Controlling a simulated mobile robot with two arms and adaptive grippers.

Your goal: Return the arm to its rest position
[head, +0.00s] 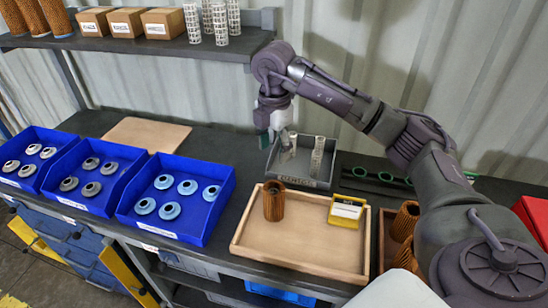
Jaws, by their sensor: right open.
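My right arm reaches in from the right, over the bench. My right gripper (275,128) points down above the grey bin (314,153) at the back. It is open. White perforated cylinders (317,156) stand in that bin, and one is close below the fingers; I cannot tell whether they touch. A brown pleated filter cartridge (273,202) stands upright in the wooden tray (300,257), at its left end. A yellow box with a white label (346,211) sits at the tray's right. My left gripper is not in view.
Blue bins (180,199) with grey and blue caps line the left of the bench. A wooden board (145,137) lies behind them. A shelf (160,43) above holds cartons and cylinders. Brown cartridges (405,221) stand right of the tray, beside my arm. Green rings (385,177) lie behind.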

